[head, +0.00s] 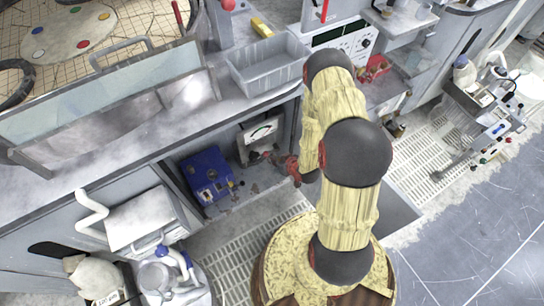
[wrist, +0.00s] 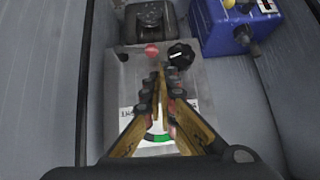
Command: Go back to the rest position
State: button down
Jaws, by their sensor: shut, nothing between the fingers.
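My gripper (wrist: 163,78) shows in the wrist view, with its two fingers drawn together at the tips and nothing between them. It points over a grey gauge box (wrist: 199,73), whose dial with a green band is partly hidden behind the fingers. Red and black knobs sit on the box above the fingertips. In the head view, my arm stands bent in the middle, and I cannot clearly make out the fingertips near the gauge box (head: 247,147) in the open bay. Whether the fingers touch the box is unclear.
A blue box (head: 207,175) sits left of the gauge box in the bay; it is also at the upper right in the wrist view (wrist: 232,28). A grey bin (head: 262,75) and a clear panel (head: 100,95) stand on the bench above. Open floor (head: 470,240) lies at right.

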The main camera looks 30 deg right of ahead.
jog(key=shift+p+v, duration=0.3)
jog(key=shift+v, duration=1.2)
